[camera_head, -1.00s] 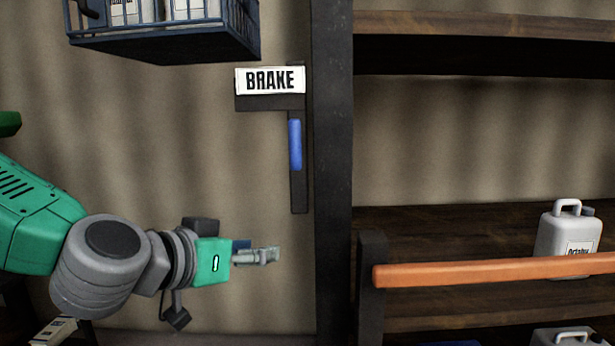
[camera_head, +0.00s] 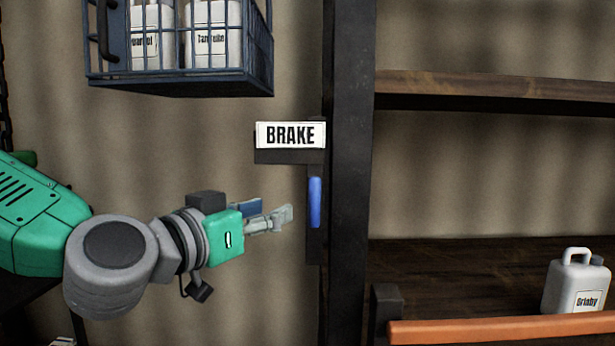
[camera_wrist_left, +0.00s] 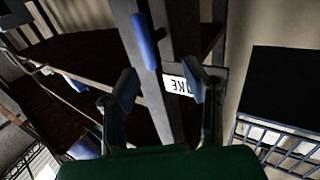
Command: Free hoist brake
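The brake handle is a blue upright grip (camera_head: 315,202) on a dark lever, under a white sign (camera_head: 291,134) reading BRAKE. My left gripper (camera_head: 276,212) is open and empty, its fingers pointing right, a little left of the grip. In the left wrist view, the blue grip (camera_wrist_left: 147,42) stands beyond the gap between the two spread fingertips (camera_wrist_left: 160,84). It appears apart from both fingers. Part of the sign (camera_wrist_left: 177,86) shows behind the right finger there. My right gripper is in neither view.
A dark post (camera_head: 348,170) stands just right of the handle. A wire cage (camera_head: 180,84) with white jugs hangs above left. To the right are wooden shelves (camera_head: 490,90), an orange rail (camera_head: 500,329) and a white jug (camera_head: 577,283).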

